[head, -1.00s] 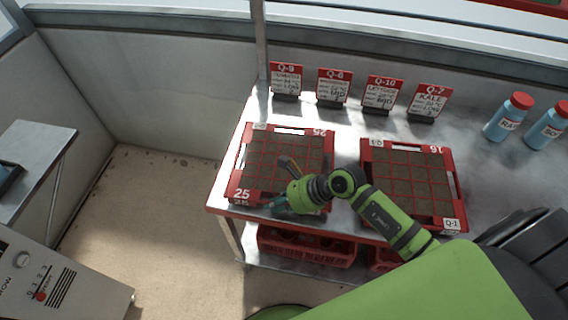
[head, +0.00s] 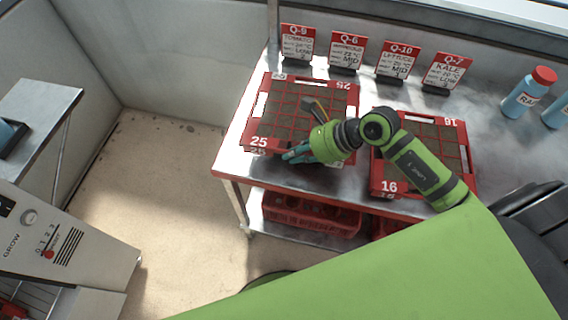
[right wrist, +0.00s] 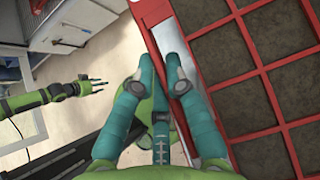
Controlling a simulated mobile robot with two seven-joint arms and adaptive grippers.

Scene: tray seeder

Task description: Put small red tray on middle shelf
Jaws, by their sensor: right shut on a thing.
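A red tray marked 25 (head: 262,141) with soil-filled cells sits at the left end of the steel bench. A second red tray, marked 16 (head: 388,187), is to its right, partly behind my right arm. My right gripper (head: 297,153) is at the near edge of the 25 tray. In the right wrist view its teal fingers (right wrist: 160,75) are shut on the red tray rim (right wrist: 152,14). My left gripper (right wrist: 92,85) shows open and empty in the right wrist view, over the floor. I cannot tell which shelf is the middle one.
A GROW cabinet (head: 85,235) stands at lower left, with wire racks partly in view. More red trays (head: 310,214) lie on the bench's lower shelf. Several label cards (head: 347,54) and blue bottles (head: 527,92) stand at the back. Floor (head: 160,190) between is clear.

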